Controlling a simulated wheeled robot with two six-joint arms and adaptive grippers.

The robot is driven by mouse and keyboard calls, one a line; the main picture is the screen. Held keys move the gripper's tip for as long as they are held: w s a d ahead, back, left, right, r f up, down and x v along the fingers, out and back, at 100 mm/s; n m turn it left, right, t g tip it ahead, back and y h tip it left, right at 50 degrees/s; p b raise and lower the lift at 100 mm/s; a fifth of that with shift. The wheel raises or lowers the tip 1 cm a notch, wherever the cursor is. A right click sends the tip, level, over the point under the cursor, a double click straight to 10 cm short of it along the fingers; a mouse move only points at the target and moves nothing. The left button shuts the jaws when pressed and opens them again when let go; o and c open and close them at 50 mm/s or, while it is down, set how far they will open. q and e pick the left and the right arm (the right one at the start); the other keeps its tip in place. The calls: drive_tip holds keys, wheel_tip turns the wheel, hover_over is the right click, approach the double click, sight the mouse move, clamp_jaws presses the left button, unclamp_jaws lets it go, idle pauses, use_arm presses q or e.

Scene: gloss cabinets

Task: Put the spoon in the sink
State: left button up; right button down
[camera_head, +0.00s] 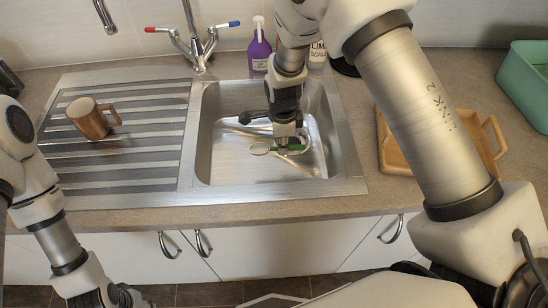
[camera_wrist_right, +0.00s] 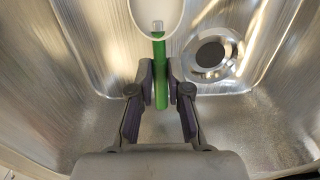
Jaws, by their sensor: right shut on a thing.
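The spoon has a green handle and a pale bowl. In the head view the spoon (camera_head: 260,149) is over the basin of the steel sink (camera_head: 221,107). My right gripper (camera_head: 288,146) reaches down into the basin and is shut on the green handle. In the right wrist view the spoon's handle (camera_wrist_right: 160,75) stands between the fingers of the right gripper (camera_wrist_right: 160,88), with the sink (camera_wrist_right: 95,60) around it and the drain to the right. I cannot tell whether the spoon touches the sink floor. My left arm shows at the left edge of the head view; its fingers are not in view.
A brown mug (camera_head: 88,119) stands on the ribbed drainer (camera_head: 150,150). A wooden tray (camera_head: 393,158) and a green bin (camera_head: 525,85) are at right.

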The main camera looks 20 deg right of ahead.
sight(282, 165)
wheel_tip(282, 165, down, 7)
drive_tip(key=shift+w+f+p, duration=0.1)
drive_tip(key=shift+f+p, duration=0.1)
drive_tip(key=shift+p, duration=0.4)
drive_tip(key=shift+f, duration=0.1)
drive_tip(key=shift+f+b, duration=0.2)
drive_tip(key=shift+b, duration=0.1)
drive_tip(key=c, duration=1.1)
unclamp_jaws()
drive_tip(key=shift+r, duration=0.1)
drive_tip(key=shift+r, duration=0.1)
drive_tip(key=shift+r, duration=0.3)
wheel_tip(282, 165, up, 12)
drive_tip(key=shift+a+f+b, duration=0.1)
drive_tip(key=shift+f+b, duration=0.15)
drive_tip(key=shift+b, duration=0.65)
